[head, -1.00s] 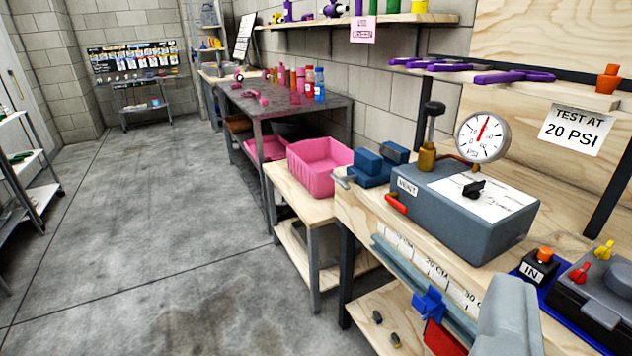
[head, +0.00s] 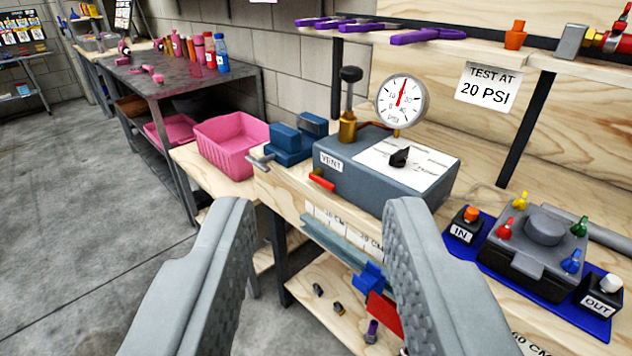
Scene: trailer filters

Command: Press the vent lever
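The vent lever (head: 321,181) is a small red handle on the left end of a grey test box (head: 385,170), just below the VENT label (head: 331,163). The box stands on a wooden bench and carries a round PSI gauge (head: 402,101), a black knob (head: 399,157) and a brass fitting with a black-topped plunger (head: 349,105). My gripper (head: 318,208) is open and empty, its two grey fingers wide apart in the foreground. The lever shows between and beyond the fingertips, apart from them.
A blue vise (head: 292,145) and a pink bin (head: 229,146) stand left of the box. A blue mat (head: 463,250) with IN and OUT blocks and a dark valve unit (head: 536,242) lies to the right. Tools hang below the bench edge. The floor at left is clear.

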